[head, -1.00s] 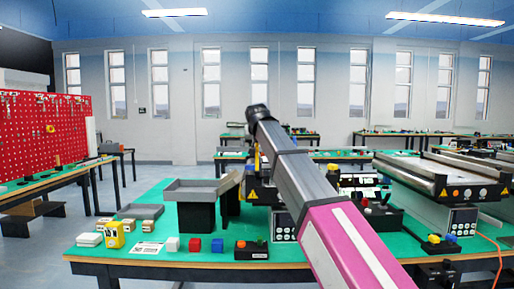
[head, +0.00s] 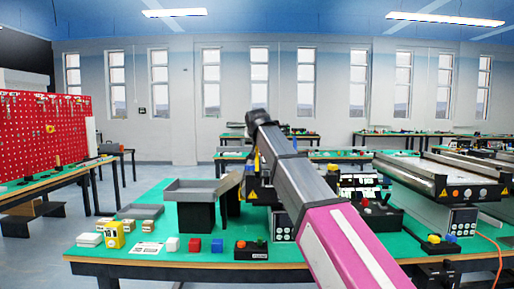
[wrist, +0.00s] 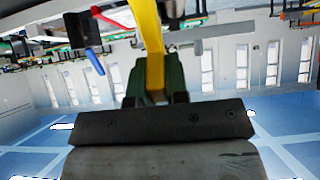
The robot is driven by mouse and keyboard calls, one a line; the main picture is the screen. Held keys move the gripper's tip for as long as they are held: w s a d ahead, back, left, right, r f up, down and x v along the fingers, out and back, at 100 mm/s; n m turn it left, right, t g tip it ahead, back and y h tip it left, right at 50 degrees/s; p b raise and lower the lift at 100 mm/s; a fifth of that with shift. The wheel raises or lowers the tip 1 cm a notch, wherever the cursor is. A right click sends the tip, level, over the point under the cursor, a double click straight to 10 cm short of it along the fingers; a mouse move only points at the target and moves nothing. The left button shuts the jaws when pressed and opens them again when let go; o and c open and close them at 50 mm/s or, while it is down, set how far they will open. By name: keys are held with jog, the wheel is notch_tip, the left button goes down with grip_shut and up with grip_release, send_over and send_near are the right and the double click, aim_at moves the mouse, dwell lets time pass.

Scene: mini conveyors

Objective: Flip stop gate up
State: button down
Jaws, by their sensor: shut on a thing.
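In the wrist view, a yellow bar (wrist: 148,30), which looks like the stop gate's lever, runs from the top edge down between the dark green fingers of my gripper (wrist: 156,82). The fingers are shut on the bar. Its far end is out of frame, so I cannot tell the gate's angle. In the head view my arm hides the gripper and most of the near mini conveyor (head: 262,190). The gate cannot be made out there.
A blue-ended lever (wrist: 95,61) and a grey bar (wrist: 224,30) are close to my gripper. On the green table, a grey tray (head: 200,186) stands left of the conveyor. Several small blocks and a yellow box (head: 114,235) lie at the front left.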

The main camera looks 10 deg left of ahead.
jog(key=shift+s+d+r+t, duration=0.2)
jog(key=shift+s+r+t, duration=0.25)
jog(key=shift+s+t, duration=0.25)
jog(key=c, duration=1.1)
grip_release()
jog(key=shift+y, duration=0.3)
jog(key=v, duration=1)
jog(key=shift+s+r, duration=0.2)
jog(key=shift+s, duration=0.15)
